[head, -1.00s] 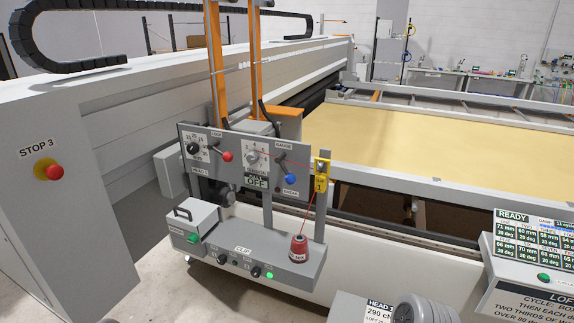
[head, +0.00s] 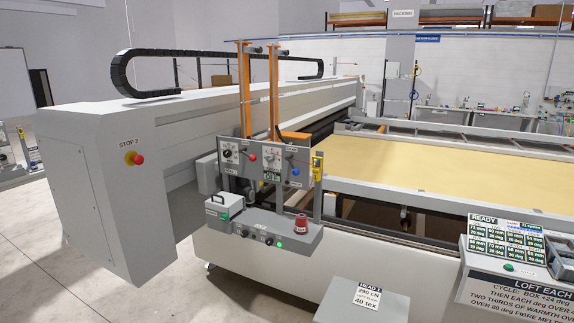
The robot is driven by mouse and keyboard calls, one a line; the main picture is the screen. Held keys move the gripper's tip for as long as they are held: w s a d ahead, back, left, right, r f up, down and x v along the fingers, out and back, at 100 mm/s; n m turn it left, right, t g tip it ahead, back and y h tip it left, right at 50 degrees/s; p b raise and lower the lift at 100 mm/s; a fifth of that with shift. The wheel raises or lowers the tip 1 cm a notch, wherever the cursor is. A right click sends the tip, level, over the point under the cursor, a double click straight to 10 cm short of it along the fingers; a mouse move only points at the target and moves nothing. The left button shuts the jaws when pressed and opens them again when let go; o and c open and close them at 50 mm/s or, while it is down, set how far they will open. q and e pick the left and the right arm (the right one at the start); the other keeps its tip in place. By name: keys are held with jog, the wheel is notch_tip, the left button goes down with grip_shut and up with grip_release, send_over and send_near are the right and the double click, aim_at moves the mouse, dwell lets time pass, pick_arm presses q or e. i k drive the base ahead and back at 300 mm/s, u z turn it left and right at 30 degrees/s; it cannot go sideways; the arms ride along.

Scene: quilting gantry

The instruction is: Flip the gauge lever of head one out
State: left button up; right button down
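A grey control panel (head: 266,179) stands on posts at the near end of the long machine. On its right half is a lever with a blue knob (head: 293,171), the one under the gauge label; the knob hangs low and to the right of its pivot. On the left half is a lever with a red knob (head: 252,157). A dial (head: 272,158) sits between them. A yellow tag (head: 317,168) is at the panel's right edge. Neither of my grippers shows in the head view.
A grey box with a HEAD 1 sign (head: 369,294) stands in front. A display console (head: 512,262) is at right. Floor at left (head: 35,265) is clear.

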aim_at(295, 171)
jog(key=u, duration=0.5)
jog(key=i, duration=0.8)
jog(key=u, duration=0.25)
